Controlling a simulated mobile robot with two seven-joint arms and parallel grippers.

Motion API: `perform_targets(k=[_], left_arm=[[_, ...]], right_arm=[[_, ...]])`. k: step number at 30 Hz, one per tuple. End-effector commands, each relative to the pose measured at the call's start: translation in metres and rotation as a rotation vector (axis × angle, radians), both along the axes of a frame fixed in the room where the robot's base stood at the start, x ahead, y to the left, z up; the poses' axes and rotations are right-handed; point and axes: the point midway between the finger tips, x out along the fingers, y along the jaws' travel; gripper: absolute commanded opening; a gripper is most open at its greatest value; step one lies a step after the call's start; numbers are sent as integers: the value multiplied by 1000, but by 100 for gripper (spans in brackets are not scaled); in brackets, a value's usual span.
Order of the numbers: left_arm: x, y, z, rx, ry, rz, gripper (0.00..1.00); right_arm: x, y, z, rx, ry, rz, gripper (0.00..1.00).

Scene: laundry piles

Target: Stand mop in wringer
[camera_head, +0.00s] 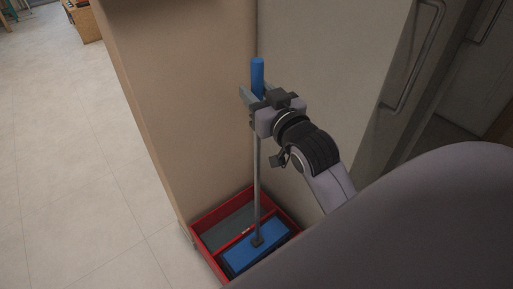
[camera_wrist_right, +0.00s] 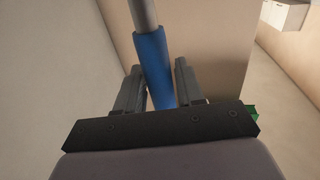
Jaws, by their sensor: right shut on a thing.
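The mop stands nearly upright in the head view, with a blue grip, a thin grey pole (camera_head: 257,185) and a flat blue head (camera_head: 258,251). Its head lies within the outline of the red wringer bucket (camera_head: 207,251), in the near compartment; I cannot tell whether it touches the bottom. My right gripper (camera_head: 257,94) is shut on the blue grip near its top. The right wrist view shows the blue grip (camera_wrist_right: 153,60) between the two grey fingers (camera_wrist_right: 158,85). My left gripper is not in view.
The bucket stands in a corner between a beige panel (camera_head: 170,100) and a pale wall (camera_head: 320,60). A metal door handle (camera_head: 415,60) is at the right. Tiled floor (camera_head: 70,150) is open at the left. A wooden box (camera_head: 84,22) stands far back.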

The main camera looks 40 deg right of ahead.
Motion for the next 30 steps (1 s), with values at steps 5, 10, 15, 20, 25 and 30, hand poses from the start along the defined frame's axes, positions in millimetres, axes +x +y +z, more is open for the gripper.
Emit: perform_targets(k=[5,10,15,20,25,30], left_arm=[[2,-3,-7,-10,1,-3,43],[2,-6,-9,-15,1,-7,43],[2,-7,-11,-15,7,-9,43],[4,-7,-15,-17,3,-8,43],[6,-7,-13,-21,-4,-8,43],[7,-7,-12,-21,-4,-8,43]], right_arm=[[-1,0,-48,2,-1,0,1],[0,0,-75,0,-6,0,1],[0,0,-85,1,-8,0,1],[0,0,-109,1,-4,-1,1],[0,0,-125,1,-8,0,1],[0,0,-125,0,-10,1,1]])
